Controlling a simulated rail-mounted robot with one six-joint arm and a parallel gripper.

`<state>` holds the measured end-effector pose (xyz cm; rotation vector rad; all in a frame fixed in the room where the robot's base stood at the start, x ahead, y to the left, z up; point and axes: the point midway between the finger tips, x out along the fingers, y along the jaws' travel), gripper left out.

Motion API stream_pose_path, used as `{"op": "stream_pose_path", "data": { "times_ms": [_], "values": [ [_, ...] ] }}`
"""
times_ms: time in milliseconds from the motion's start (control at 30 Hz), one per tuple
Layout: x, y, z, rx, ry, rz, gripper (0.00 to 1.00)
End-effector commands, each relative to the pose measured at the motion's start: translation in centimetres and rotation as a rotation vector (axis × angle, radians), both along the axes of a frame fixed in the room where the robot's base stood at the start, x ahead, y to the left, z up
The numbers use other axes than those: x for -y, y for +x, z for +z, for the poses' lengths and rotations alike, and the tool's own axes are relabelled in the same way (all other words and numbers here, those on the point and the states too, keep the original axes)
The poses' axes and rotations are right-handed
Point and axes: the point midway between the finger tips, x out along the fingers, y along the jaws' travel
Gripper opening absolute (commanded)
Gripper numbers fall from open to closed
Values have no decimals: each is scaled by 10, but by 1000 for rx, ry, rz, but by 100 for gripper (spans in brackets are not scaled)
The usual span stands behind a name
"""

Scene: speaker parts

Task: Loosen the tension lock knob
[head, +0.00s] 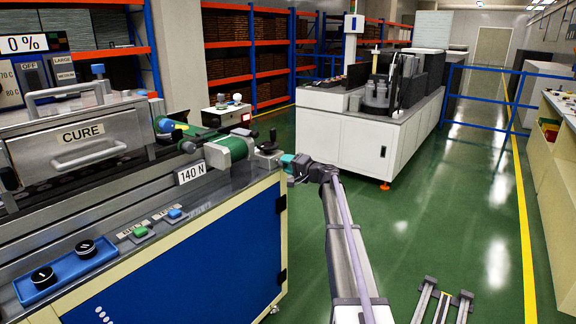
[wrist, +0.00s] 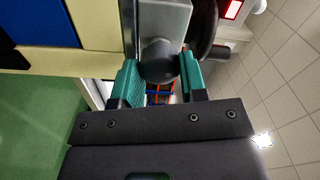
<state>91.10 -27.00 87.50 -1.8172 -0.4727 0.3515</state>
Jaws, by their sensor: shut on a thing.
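The tension lock knob (wrist: 159,60), a dark grey rounded knob, sits on the end of a light grey housing (wrist: 165,17) in the wrist view. My gripper (wrist: 160,70) has its two teal fingers on either side of the knob and is shut on it. In the head view my gripper (head: 290,162) reaches the right end of the machine, just right of a dark handwheel (head: 268,149). The knob is hard to make out there behind the fingers. A label (head: 191,173) reading "140 N" is on the machine's front.
A green roller (head: 226,152) lies left of the handwheel, which also shows close beside my fingers in the wrist view (wrist: 205,25). A CURE cover (head: 80,140) and a blue tray (head: 66,272) with two black knobs are further left.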

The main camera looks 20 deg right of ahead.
Motion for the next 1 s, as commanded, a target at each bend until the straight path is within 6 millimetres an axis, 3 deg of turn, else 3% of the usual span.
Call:
{"op": "stream_pose_path", "data": {
  "times_ms": [167,200,433,767,1000],
  "values": [
    [0,2,1,1,3,0,15],
    [0,2,1,0,4,0,42],
    [0,1,1,0,2,-1,64],
    [4,-7,0,-1,2,-1,65],
    [30,-57,0,0,2,-3,65]
  ]
}}
